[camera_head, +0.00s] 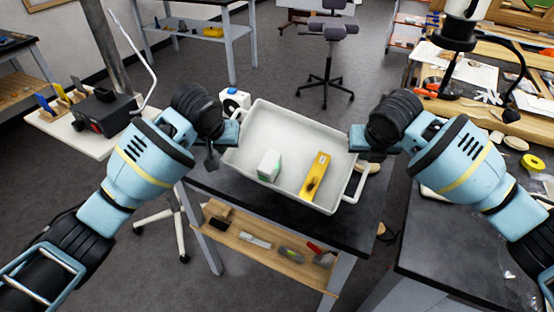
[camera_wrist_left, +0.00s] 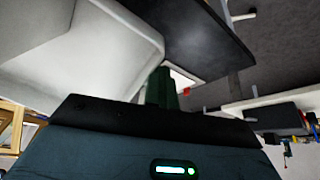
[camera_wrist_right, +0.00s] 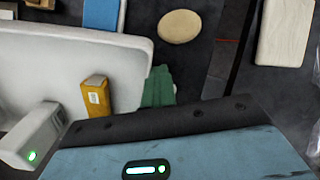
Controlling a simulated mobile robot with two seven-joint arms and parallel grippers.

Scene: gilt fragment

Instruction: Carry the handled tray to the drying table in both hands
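The handled tray (camera_head: 285,118) is white with raised walls, over a dark-topped table in the head view. It holds a white carton with a green mark (camera_head: 269,165) and a yellow box (camera_head: 316,177). A white loop handle (camera_head: 359,183) shows at its right side. My left gripper (camera_head: 234,133) is at the tray's left side, and my right gripper (camera_head: 356,139) at its right side near the far corner. Green fingers show beside the tray wall in the left wrist view (camera_wrist_left: 161,88) and right wrist view (camera_wrist_right: 158,88). Their grip on the handles is hidden. I cannot tell which table is the drying table.
The dark table (camera_head: 345,232) has a lower wooden shelf with tools. A white container (camera_head: 233,100) stands behind the tray's left corner. A cluttered bench (camera_head: 500,110) is at right, a dark bench (camera_head: 455,255) at lower right. A stool (camera_head: 327,80) stands on open floor beyond.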

